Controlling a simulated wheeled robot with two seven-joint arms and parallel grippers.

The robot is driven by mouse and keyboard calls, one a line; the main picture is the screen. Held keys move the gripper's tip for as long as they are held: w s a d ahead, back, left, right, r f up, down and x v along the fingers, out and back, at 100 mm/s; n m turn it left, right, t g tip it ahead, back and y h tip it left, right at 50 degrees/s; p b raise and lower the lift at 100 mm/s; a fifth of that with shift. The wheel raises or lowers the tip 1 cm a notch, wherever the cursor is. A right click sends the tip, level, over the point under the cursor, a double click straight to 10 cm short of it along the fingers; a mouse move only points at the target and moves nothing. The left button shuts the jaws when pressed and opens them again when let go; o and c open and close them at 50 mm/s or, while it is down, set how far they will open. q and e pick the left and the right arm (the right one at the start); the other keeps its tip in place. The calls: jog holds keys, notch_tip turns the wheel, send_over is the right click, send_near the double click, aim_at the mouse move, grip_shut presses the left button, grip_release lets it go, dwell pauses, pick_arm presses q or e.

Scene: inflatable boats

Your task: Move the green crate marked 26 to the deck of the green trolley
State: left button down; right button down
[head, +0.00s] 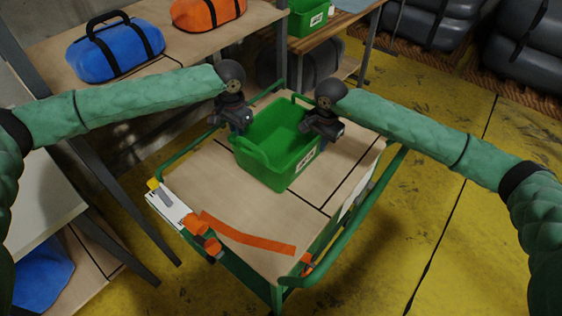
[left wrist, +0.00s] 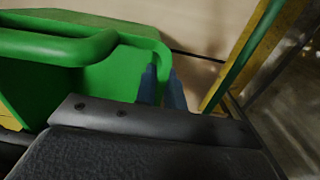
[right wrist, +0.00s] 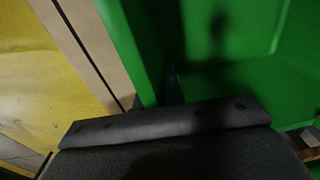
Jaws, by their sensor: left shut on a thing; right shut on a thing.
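The green crate (head: 277,172) is an open, empty-looking bin with a white label on its near right side; the number is too small to read surely. It is upright over the wooden deck of the green trolley (head: 222,184), at or very near the surface; I cannot tell if it touches. My left gripper (head: 240,130) is shut on the crate's left wall, which also shows in the left wrist view (left wrist: 105,75). My right gripper (head: 312,133) is shut on the opposite wall, seen close in the right wrist view (right wrist: 135,50).
An orange strip (head: 245,236) and a white and orange item (head: 175,205) lie at the deck's near left. Green rails edge the trolley. Yellow floor is clear at right.

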pick_arm(q)
jog(key=shift+s+d+f+b, duration=0.15)
jog(key=shift+d+f+b, duration=0.25)
jog(key=shift+f+b, duration=0.15)
pick_arm(e)
jog(key=shift+s+a+f, duration=0.1)
jog(key=shift+a+f, duration=0.25)
jog(key=shift+f, duration=0.25)
pick_arm(q)
jog(key=c, duration=1.6)
grip_release()
jog(key=shift+c, duration=0.2)
pick_arm(e)
jog(key=c, duration=1.6)
grip_release()
jog(key=shift+r, duration=0.15)
jog(key=shift+c, duration=0.2)
pick_arm(q)
jog(key=shift+o, duration=0.8)
jog(key=shift+a, duration=0.1)
pick_arm(e)
jog(key=shift+o, duration=0.8)
pick_arm(q)
jog(key=shift+a, duration=0.1)
pick_arm(e)
jog(key=shift+d, duration=0.2)
